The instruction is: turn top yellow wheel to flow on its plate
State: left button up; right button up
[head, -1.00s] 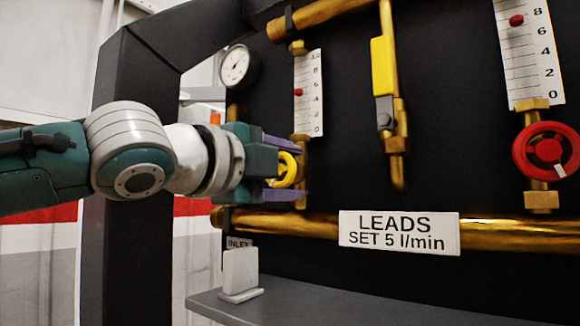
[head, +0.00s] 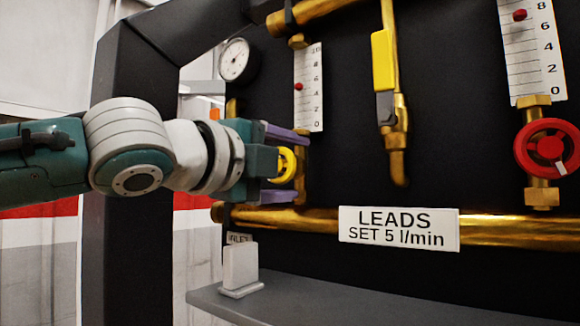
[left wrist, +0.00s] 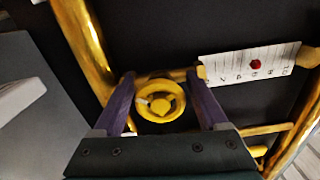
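The yellow wheel (head: 287,164) sits on a brass valve below a white flow scale (head: 309,88). The red ball (head: 298,86) on that scale stands about midway between 4 and 6. The plate (head: 399,228) reads "LEADS SET 5 l/min". My left gripper (head: 288,166) is open, its purple fingers above and below the wheel. In the left wrist view the yellow wheel (left wrist: 160,101) lies between the fingers, with narrow gaps at both sides and a pale mark on its left rim. My right gripper is not in view.
A red wheel (head: 546,148) under a second scale (head: 532,50) is at the right. A yellow-handled lever (head: 383,60) hangs between the scales. A brass pipe (head: 300,218) runs below the wheel, above a grey shelf (head: 330,302). A round gauge (head: 237,60) is upper left.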

pick_arm(q)
jog(key=shift+o, duration=0.7)
jog(key=shift+r, duration=0.1)
